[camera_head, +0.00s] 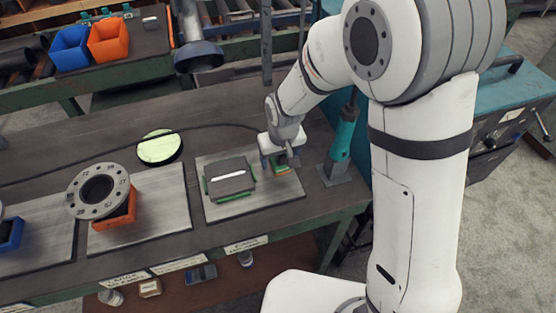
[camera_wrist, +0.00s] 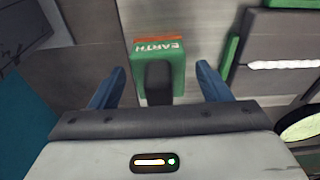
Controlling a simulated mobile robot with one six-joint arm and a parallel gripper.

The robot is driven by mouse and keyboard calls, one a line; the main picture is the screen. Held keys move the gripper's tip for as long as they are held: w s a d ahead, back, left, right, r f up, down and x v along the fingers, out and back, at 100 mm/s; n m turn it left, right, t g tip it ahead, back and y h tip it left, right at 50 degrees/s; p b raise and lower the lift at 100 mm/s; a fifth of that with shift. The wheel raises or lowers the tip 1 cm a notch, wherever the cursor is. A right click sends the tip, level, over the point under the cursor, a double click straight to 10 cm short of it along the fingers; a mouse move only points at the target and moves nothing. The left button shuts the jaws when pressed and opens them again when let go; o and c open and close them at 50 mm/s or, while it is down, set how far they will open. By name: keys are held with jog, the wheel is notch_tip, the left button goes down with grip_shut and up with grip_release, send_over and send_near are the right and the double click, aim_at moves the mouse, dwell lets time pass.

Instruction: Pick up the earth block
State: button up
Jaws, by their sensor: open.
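The earth block (camera_wrist: 146,62) is a small green piece with an orange edge and white "EARTH" lettering. In the wrist view it lies between the two blue fingers of my gripper (camera_wrist: 162,70), with a gap on each side. A dark rounded piece overlaps its near part. In the head view the block (camera_head: 282,170) shows as a bit of green and orange at the right of a grey metal plate (camera_head: 285,191). My gripper (camera_head: 279,157) is open and hangs over it, partly hiding it. I cannot tell the height between fingertips and block.
Left of the block is a dark rectangular piece (camera_head: 230,177) with green edges and a white bead. A teal post (camera_head: 341,138) stands close on the right. Further left are a round green-white disc (camera_head: 160,148) and a grey flange (camera_head: 98,191) on an orange block.

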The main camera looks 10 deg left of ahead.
jog(key=shift+c, duration=0.5)
grip_shut()
